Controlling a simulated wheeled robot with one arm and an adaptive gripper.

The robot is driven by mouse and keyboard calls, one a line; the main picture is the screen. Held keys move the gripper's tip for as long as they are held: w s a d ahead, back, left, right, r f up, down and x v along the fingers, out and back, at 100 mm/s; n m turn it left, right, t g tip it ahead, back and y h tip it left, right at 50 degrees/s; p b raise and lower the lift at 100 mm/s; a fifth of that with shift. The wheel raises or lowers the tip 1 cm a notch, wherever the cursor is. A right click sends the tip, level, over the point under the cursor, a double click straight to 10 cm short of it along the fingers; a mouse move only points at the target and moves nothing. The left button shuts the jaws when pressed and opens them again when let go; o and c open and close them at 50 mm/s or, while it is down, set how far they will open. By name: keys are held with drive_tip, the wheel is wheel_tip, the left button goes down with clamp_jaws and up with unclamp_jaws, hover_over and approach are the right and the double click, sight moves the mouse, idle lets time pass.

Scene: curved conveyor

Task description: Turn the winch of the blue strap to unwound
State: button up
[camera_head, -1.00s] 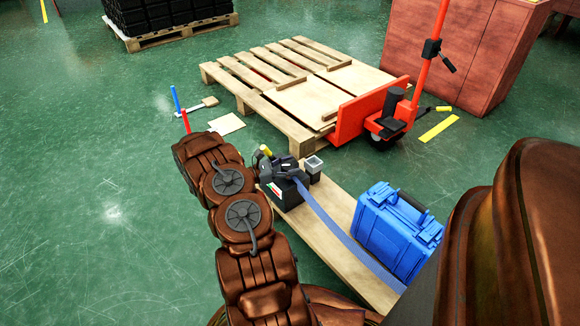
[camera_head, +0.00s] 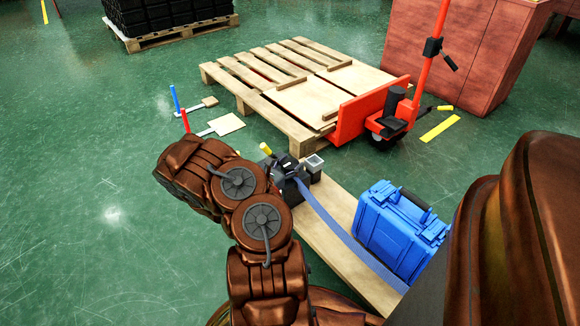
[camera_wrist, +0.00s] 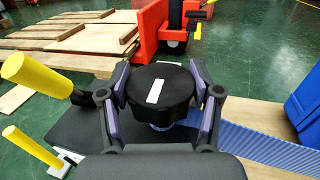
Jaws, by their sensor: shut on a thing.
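The blue strap (camera_head: 335,232) runs from the black winch (camera_head: 290,188) along a wooden board. In the wrist view the winch has a round black knob (camera_wrist: 178,76) with a white mark (camera_wrist: 155,91) on top. The mark runs nearly up and down in that picture. My gripper (camera_wrist: 160,86) is shut on the knob, with a finger on its left and right sides. The blue strap (camera_wrist: 265,142) leaves to the right below the knob. In the head view my arm hides part of the winch and most of my gripper.
Yellow-ended levers (camera_wrist: 28,80) stick out left of the knob. A blue case (camera_head: 395,230) stands beside the strap on the board (camera_head: 320,225). A wooden pallet (camera_head: 250,85) and a red pallet jack (camera_head: 372,110) stand behind.

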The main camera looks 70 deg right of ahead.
drive_tip(key=n+t+p, duration=0.1)
drive_tip(key=n+t, duration=0.1)
drive_tip(key=t, duration=0.1)
drive_tip(key=n+t+p, duration=0.1)
drive_tip(key=n+t, duration=0.1)
drive_tip(key=t, duration=0.2)
drive_tip(key=shift+w+r+n+t, duration=0.1)
drive_tip(key=shift+n+t, duration=0.2)
drive_tip(key=shift+n, duration=0.1)
drive_tip(key=n+t, duration=0.1)
drive_tip(key=t, duration=0.1)
drive_tip(key=shift+n+t, duration=0.3)
drive_tip(key=shift+n, duration=0.1)
drive_tip(key=n+t+b, duration=0.1)
drive_tip(key=n+t+y+b, duration=0.1)
drive_tip(key=t, duration=0.1)
drive_tip(key=shift+w+f, duration=0.15)
drive_tip(key=shift+f, duration=0.1)
drive_tip(key=shift+n+t+y+b, duration=0.7)
drive_tip(key=shift+t+b, duration=0.2)
drive_tip(key=shift+b, duration=0.2)
drive_tip(key=shift+w+a+r+n+t+y+b, duration=0.15)
drive_tip(key=shift+n+t+y+b, duration=0.45)
drive_tip(key=shift+b, duration=0.4)
drive_tip(key=shift+w+d+r+n+t+y+b, duration=0.1)
drive_tip(key=shift+n+t+y+b, duration=0.3)
drive_tip(key=shift+t+b, duration=0.45)
